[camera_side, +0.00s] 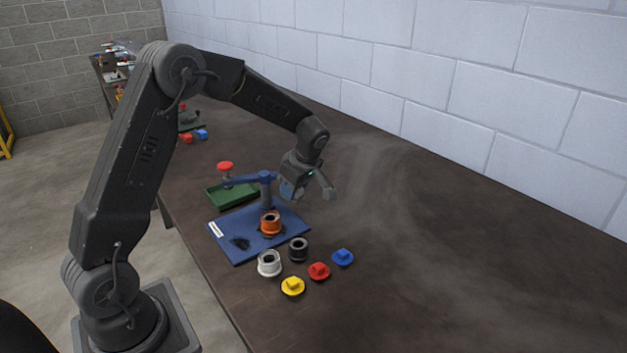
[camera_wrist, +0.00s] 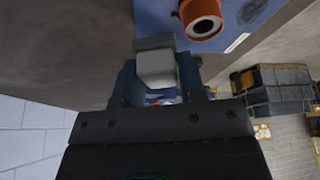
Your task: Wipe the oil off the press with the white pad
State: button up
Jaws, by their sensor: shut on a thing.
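The press has a blue base plate (camera_side: 268,247) with an upright post and a blue arm (camera_side: 245,180) ending in a red knob (camera_side: 225,166). An orange ring-shaped part (camera_side: 270,222) sits on the plate. A dark oil patch (camera_side: 240,243) lies to its left; part of it shows at the top of the wrist view (camera_wrist: 252,10). My gripper (camera_side: 308,190) is shut, raised to the right of the press post and apart from the plate. In the wrist view, a pale block (camera_wrist: 156,69), apparently the white pad, is held at the fingertips. The pad is hard to make out in the side view.
A green tray (camera_side: 215,199) lies behind the plate. White (camera_side: 269,264) and black (camera_side: 298,249) rings stand in front, with yellow (camera_side: 293,286), red (camera_side: 319,271) and blue (camera_side: 343,257) caps. The table at right is clear up to the wall.

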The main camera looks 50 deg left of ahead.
aim_at(234, 240)
jog(key=s+d+n+g, duration=0.2)
jog(key=s+n, duration=0.4)
jog(key=s, duration=0.9)
jog(key=shift+h, duration=0.4)
jog(key=shift+s+f, duration=0.1)
jog(key=shift+f, duration=3.75)
jog(key=shift+a+f, duration=0.5)
jog(key=shift+f, duration=0.05)
jog(key=shift+c, duration=0.3)
jog(key=shift+a+f, duration=0.1)
jog(key=shift+a, duration=1.85)
jog(key=shift+a+r, duration=0.2)
jog(key=shift+a, duration=0.15)
jog(key=shift+a+f, duration=0.15)
jog(key=shift+a, duration=1)
jog(key=shift+d, duration=0.6)
jog(key=shift+d+f, duration=0.1)
jog(key=shift+d, duration=2.2)
jog(key=shift+d+r, duration=0.2)
jog(key=shift+d, duration=0.55)
jog(key=shift+d+f, duration=0.1)
jog(key=shift+d, duration=0.25)
notch_tip(234, 240, up, 8)
